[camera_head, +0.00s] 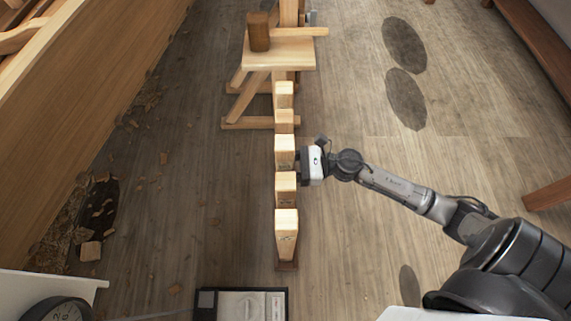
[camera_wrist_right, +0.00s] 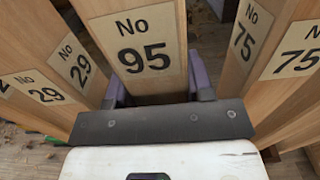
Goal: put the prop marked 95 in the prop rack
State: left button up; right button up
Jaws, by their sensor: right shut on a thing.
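In the head view my right gripper (camera_head: 303,164) reaches in from the right to the middle prop (camera_head: 284,148) of a row. Props marked 29 (camera_wrist_right: 75,65) and 75 (camera_wrist_right: 285,60) stand close on either side. A dark base (camera_head: 288,266) shows under the near end of the row; I cannot tell whether it is the prop rack. The foot of prop 95 is hidden. My left gripper is out of view.
More props stand in line, including the nearest one (camera_head: 286,235) and a far one (camera_head: 284,93). A wooden trestle (camera_head: 280,54) with a brown block (camera_head: 259,32) on it stands behind them. A plank hull (camera_head: 90,100) runs along the left. The floor to the right is mostly clear.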

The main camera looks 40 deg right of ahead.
jog(key=shift+f, duration=0.5)
dwell(0.4)
jog(key=o, duration=1.3)
jog(key=shift+o, duration=0.6)
jog(key=shift+f, duration=0.15)
